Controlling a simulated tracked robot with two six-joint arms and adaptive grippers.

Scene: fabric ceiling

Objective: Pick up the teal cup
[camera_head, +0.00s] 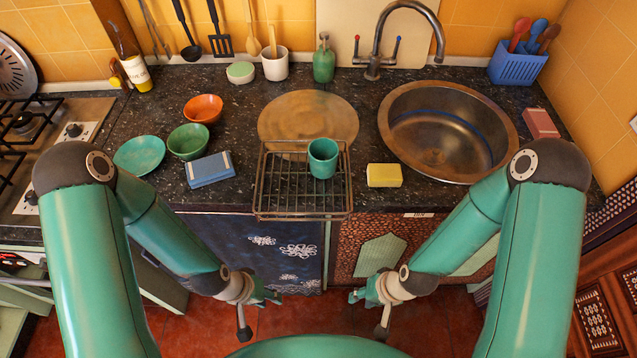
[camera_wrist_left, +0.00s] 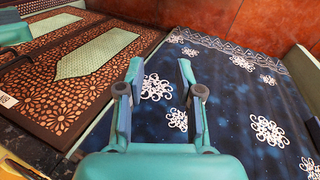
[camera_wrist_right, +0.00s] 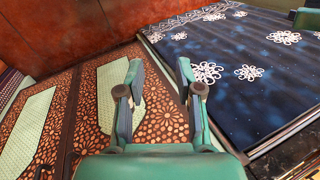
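The teal cup (camera_head: 322,158) stands upright on the wire rack (camera_head: 273,193), near the rack's right side, at the front of the counter. My left gripper (camera_head: 276,296) is below and in front of the counter, left of the cup. Its fingers are apart with nothing between them in the left wrist view (camera_wrist_left: 160,72). My right gripper (camera_head: 354,295) is also below the counter edge, right of the cup. Its fingers are apart and empty in the right wrist view (camera_wrist_right: 155,72). The cup shows in neither wrist view.
A yellow sponge (camera_head: 384,175) lies right of the rack. A blue box-shaped item (camera_head: 209,169), a green bowl (camera_head: 188,141), an orange bowl (camera_head: 203,109) and a teal plate (camera_head: 139,155) are to the left. A round board (camera_head: 308,112) lies behind; the sink (camera_head: 447,130) is right.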

